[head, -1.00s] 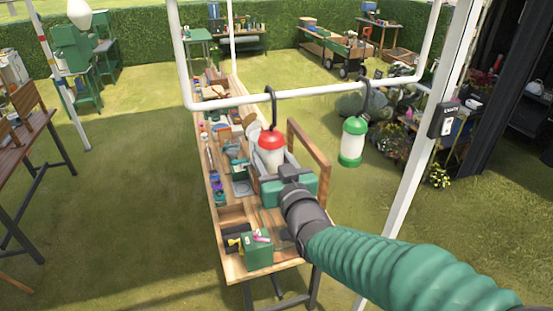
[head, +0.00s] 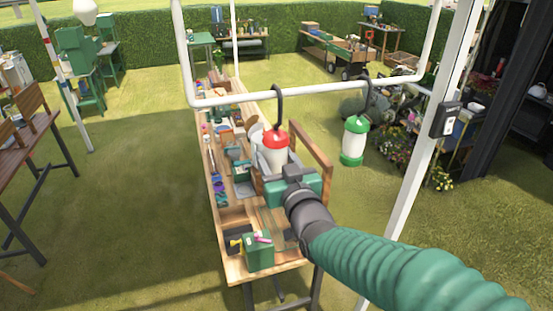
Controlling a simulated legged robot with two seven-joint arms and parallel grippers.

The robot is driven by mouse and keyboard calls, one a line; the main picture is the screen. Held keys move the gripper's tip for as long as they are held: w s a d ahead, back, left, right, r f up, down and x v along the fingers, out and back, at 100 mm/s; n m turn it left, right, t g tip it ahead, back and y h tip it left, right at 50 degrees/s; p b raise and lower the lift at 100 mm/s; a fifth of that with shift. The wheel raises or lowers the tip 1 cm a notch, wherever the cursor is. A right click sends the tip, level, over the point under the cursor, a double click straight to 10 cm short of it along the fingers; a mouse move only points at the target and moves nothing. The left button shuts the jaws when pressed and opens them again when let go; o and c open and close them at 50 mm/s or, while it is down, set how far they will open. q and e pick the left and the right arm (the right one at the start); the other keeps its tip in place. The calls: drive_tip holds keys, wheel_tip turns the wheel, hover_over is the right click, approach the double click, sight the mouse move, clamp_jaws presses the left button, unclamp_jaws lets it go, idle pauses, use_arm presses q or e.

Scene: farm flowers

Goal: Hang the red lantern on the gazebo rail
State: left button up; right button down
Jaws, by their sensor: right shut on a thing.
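The red lantern (head: 275,142) has a red cap, a pale body and a dark hook (head: 281,108) on top. My right gripper (head: 278,178) is shut on the lantern's lower body and holds it upright; its fingers are largely hidden. The hook's curved top overlaps the white gazebo rail (head: 335,88) in the head view. I cannot tell whether it is around the rail or in front of it. A green lantern (head: 354,142) hangs from the same rail to the right by its own dark hook. My left gripper is not in view.
A long wooden table (head: 238,268) with trays, tools and a green box (head: 258,251) stands below the rail. A white post (head: 425,165) with a dark switch box (head: 446,119) rises right of my arm. Open grass lies left of the table.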

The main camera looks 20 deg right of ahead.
drive_tip(key=shift+a+f, duration=0.1)
drive_tip(key=shift+f, duration=0.2)
drive_tip(key=c, duration=1)
unclamp_jaws()
drive_tip(key=shift+c, duration=0.2)
drive_tip(key=o, duration=0.5)
drive_tip(key=shift+w, duration=0.1)
drive_tip(key=shift+o, duration=0.3)
drive_tip(key=shift+o, duration=1)
drive_tip(key=shift+r, duration=0.1)
